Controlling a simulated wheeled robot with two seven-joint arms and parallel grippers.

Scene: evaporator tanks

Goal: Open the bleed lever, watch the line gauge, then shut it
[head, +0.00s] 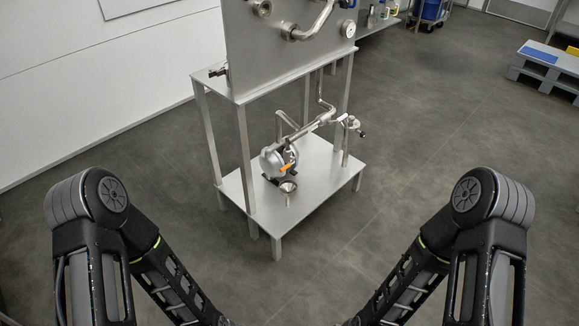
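A small orange lever (286,168) shows on the front of a rounded steel pump body (273,161) on the low shelf of a steel stand; it looks like the bleed lever, though its exact setting is too small to tell. A small steel funnel (288,188) stands just below it. A round pale-faced dial (348,29) on the right of the upright panel looks like the line gauge; its reading cannot be made out. Both my arms show at the lower left and lower right, well short of the stand. Their grippers are below the picture's edge.
The stand's low shelf (318,189) and its legs surround the pump. Steel piping (317,128) runs from the pump toward the right. A blue-topped pallet (545,62) lies at the far right, and a white wall (60,70) is at left. The grey floor (420,140) around the stand is clear.

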